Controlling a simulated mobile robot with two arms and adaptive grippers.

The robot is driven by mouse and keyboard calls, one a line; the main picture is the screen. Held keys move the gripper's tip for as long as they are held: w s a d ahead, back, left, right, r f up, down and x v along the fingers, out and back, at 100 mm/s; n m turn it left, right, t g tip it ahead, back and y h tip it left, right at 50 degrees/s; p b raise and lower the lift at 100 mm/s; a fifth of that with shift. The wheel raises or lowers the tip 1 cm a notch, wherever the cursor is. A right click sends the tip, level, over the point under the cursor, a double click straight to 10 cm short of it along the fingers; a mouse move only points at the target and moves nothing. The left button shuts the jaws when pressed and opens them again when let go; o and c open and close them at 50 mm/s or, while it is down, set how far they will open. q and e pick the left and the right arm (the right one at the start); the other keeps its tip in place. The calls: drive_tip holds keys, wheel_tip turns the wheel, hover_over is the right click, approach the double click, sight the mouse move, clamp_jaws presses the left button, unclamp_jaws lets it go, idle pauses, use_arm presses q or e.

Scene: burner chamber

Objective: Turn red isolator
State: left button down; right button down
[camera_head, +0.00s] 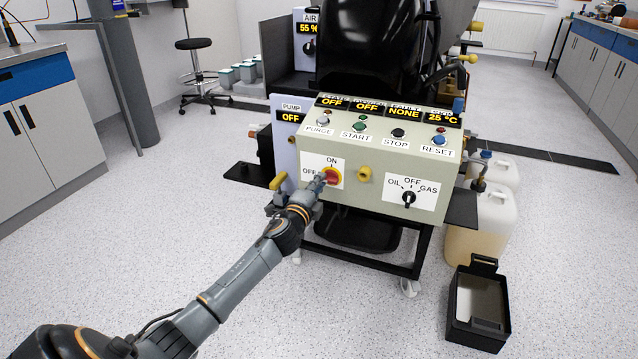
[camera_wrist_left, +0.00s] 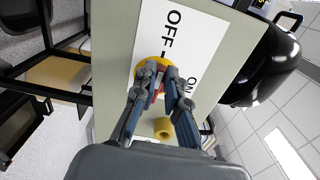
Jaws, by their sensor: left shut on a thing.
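The red isolator (camera_head: 332,176) is a red knob on a yellow base, on a white plate marked OFF and ON at the left of the control panel's front. My left gripper (camera_head: 321,178) reaches it from the left, with its fingertips at the knob. In the left wrist view the fingers of my left gripper (camera_wrist_left: 162,82) are shut on the red knob, in front of the yellow ring (camera_wrist_left: 140,70). The fingers hide most of the knob, so its exact setting is hard to tell. My right gripper is in neither view.
The panel (camera_head: 365,150) also carries a yellow knob (camera_head: 364,174), a black OIL/OFF/GAS selector (camera_head: 408,199) and several push buttons. A yellow-handled valve (camera_head: 278,181) is left of the panel. A black tray (camera_head: 479,305) and plastic canisters (camera_head: 482,225) stand on the floor at right.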

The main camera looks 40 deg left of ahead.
use_arm(q)
drive_tip(key=shift+f+n, duration=0.1)
drive_tip(key=shift+n, duration=0.2)
drive_tip(key=c, duration=1.4)
unclamp_jaws()
drive_tip(key=shift+s, duration=0.1)
drive_tip(key=v, duration=1.2)
drive_tip(key=shift+d, duration=0.1)
